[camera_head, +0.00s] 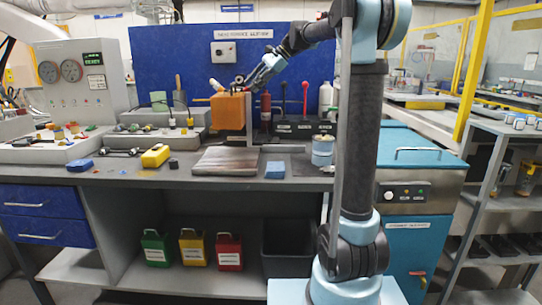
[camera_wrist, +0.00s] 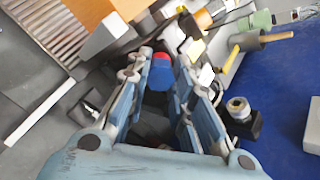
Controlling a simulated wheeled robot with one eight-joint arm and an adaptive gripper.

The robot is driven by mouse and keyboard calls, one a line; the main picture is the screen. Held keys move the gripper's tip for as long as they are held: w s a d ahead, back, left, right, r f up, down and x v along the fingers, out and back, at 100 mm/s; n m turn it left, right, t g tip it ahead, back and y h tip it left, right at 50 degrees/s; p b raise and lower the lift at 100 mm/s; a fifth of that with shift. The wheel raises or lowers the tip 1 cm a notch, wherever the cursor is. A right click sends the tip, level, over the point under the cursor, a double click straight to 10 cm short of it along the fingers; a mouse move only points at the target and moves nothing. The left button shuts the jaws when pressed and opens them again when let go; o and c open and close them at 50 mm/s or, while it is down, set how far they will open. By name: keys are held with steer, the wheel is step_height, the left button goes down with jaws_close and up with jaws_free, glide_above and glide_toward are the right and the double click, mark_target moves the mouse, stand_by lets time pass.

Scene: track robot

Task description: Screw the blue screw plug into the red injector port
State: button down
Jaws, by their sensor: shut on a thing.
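My gripper (camera_head: 246,83) reaches down from the right to the upper right edge of an orange block (camera_head: 228,112) on the bench. In the wrist view my gripper (camera_wrist: 162,65) is shut on the blue screw plug (camera_wrist: 160,77), which sits between the fingertips. A red round part, likely the red injector port (camera_wrist: 161,57), shows right at the plug's far end. I cannot tell whether the plug is in the port or only against it. In the head view the plug and port are too small to make out.
A ribbed plate (camera_head: 226,161) lies before the orange block, with a blue box (camera_head: 275,169) to its right. A red bottle (camera_head: 266,106) and upright levers (camera_head: 305,98) stand right of my gripper. A blue back panel (camera_head: 175,55) rises close behind. A yellow box (camera_head: 155,156) lies left.

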steer(key=m, duration=1)
steer(key=shift+m, duration=0.3)
steer(key=shift+f+m, duration=0.1)
steer(key=shift+m, duration=0.4)
steer(key=m, duration=0.2)
steer(key=shift+m, duration=0.4)
steer(key=m, duration=0.9)
